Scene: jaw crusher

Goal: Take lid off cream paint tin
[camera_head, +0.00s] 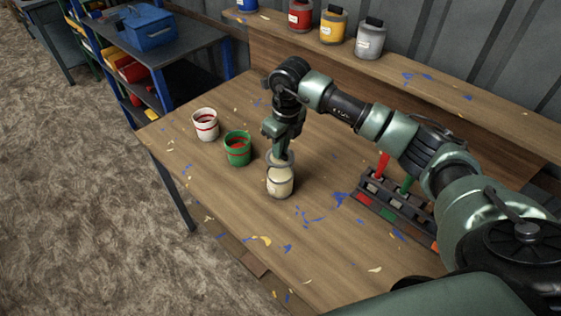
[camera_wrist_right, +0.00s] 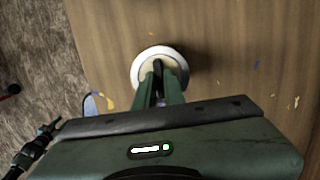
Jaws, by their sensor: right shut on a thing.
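The cream paint tin (camera_head: 280,187) stands upright on the wooden table in the head view. My right gripper (camera_head: 280,154) points down over it and is shut on its lid (camera_head: 272,160), a pale grey round rim. The lid is at or just above the tin's top; I cannot tell how wide any gap is. In the right wrist view my right gripper (camera_wrist_right: 158,75) reaches the middle of the pale round lid (camera_wrist_right: 142,66), which hides most of the tin. My left gripper does not show clearly in either view.
An open white tin (camera_head: 206,127) and an open green tin (camera_head: 238,150) stand left of the cream tin. A dark rack (camera_head: 385,205) with coloured handles is at the right. Red, yellow and grey tins stand on the back shelf (camera_head: 420,80).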

